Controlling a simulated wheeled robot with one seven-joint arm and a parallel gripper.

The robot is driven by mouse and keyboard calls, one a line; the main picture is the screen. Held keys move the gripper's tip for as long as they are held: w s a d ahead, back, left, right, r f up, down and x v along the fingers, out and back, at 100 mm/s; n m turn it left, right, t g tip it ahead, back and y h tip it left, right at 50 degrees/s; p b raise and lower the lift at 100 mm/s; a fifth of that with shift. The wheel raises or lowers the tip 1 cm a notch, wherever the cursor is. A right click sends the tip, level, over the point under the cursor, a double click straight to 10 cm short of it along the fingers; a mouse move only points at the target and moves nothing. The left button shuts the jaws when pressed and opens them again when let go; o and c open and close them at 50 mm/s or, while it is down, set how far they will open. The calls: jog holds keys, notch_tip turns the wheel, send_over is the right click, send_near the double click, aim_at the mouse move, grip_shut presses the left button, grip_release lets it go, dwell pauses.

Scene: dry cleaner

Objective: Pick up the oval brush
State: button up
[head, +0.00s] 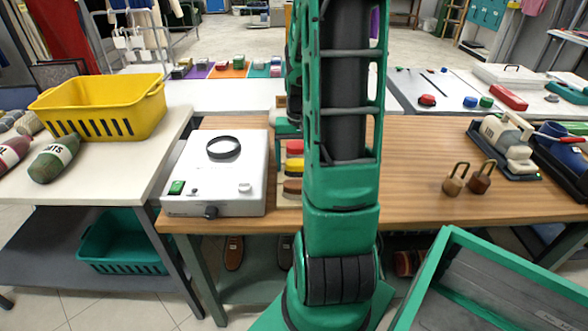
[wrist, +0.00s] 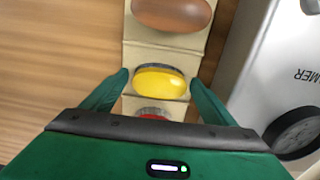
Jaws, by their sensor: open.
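Three rounded, brush-like pieces lie in a row on a beige strip (head: 283,203). The far one is red (head: 294,147), the middle one yellow (head: 293,165), the near one brown (head: 292,187). In the wrist view the yellow piece (wrist: 160,82) is oval with a grey band at its edge. The brown piece (wrist: 172,12) is a smooth oval cut by the top edge, and the red one (wrist: 152,114) is mostly hidden by my gripper. My gripper (wrist: 158,77) is open, its fingers either side of the yellow piece; contact cannot be told. My arm hides much of it in the head view.
A white steamer box (head: 215,175) stands close beside the strip, near one finger in the wrist view (wrist: 262,80). Two brown padlocks (head: 468,178) and a handheld appliance (head: 505,140) are farther right. The wooden table (head: 415,150) is clear between.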

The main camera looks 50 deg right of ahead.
aim_at(298, 162)
jog(key=c, duration=1.2)
jog(key=shift+o, duration=0.2)
jog(key=shift+r, duration=0.15)
jog(key=shift+r, duration=0.3)
jog(key=r, duration=0.3)
jog(key=shift+s+a+r, duration=0.1)
jog(key=shift+a+r, duration=0.1)
jog(key=shift+r, duration=0.15)
jog(key=s+a+r, duration=0.6)
jog(key=a, duration=0.3)
jog(key=shift+s+r, duration=0.2)
jog(key=shift+s, duration=0.2)
